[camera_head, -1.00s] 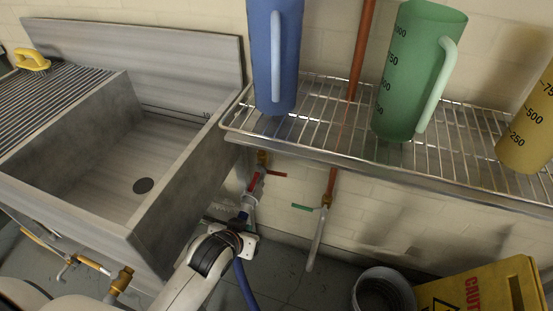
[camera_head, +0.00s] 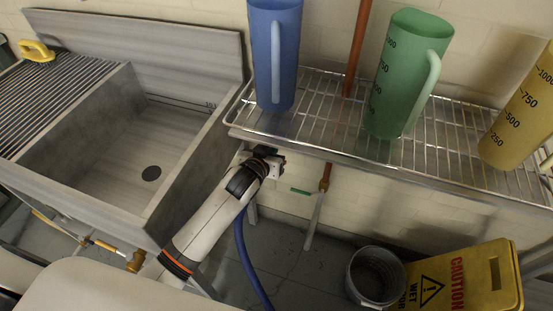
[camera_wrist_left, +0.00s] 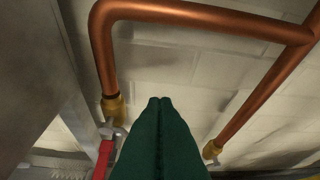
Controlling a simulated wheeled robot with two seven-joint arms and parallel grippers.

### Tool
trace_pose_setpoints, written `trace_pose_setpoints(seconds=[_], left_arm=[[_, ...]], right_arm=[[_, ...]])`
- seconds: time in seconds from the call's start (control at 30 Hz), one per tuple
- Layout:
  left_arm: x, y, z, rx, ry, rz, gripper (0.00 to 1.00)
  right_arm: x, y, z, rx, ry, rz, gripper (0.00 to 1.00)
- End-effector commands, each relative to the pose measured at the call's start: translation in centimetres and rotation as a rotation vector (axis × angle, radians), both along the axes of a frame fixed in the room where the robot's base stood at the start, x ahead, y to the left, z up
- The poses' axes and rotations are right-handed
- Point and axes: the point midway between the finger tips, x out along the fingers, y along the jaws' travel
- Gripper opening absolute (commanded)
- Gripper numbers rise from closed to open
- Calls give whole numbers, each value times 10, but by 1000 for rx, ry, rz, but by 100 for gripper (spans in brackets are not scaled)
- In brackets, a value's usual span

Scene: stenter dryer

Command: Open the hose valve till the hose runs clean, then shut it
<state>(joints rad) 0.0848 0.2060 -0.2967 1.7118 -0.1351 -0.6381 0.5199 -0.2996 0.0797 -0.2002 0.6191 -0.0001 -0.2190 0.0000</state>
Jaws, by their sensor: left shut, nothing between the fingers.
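My left gripper (camera_head: 272,160) is under the front edge of the wire shelf, in front of the wall piping. In the left wrist view its dark green fingers (camera_wrist_left: 160,102) are shut with nothing between them. A red valve handle (camera_wrist_left: 103,158) shows there just left of the fingers, apart from them in the picture, below a brass fitting (camera_wrist_left: 113,108). In the head view my gripper and arm hide this valve. The blue hose (camera_head: 247,262) hangs down behind my arm to the floor. A second valve with a green handle (camera_head: 301,191) sits to the right, above a pale pipe. My right gripper is not in view.
Copper pipes (camera_wrist_left: 200,14) cross above the fingers. A steel sink (camera_head: 110,150) stands left. The wire shelf (camera_head: 330,115) carries blue, green and yellow jugs. A grey bucket (camera_head: 362,290) and a yellow caution sign (camera_head: 470,282) stand on the floor at right.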

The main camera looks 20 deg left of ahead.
Motion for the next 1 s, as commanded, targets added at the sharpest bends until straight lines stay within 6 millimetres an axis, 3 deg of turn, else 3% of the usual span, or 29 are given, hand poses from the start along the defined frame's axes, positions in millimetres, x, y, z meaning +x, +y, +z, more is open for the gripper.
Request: trace_pose_setpoints(seconds=[0.17, 0.4, 0.83, 1.0], left_arm=[[32, -2, -17, 2, 2, 1, 0], [21, -6, -48, 0, 2, 0, 0], [20, -7, -53, 1, 1, -1, 0], [18, -11, -68, 13, 3, 3, 0]], right_arm=[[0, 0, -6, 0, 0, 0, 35], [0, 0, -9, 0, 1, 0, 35], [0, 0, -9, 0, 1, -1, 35], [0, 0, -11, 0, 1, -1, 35]])
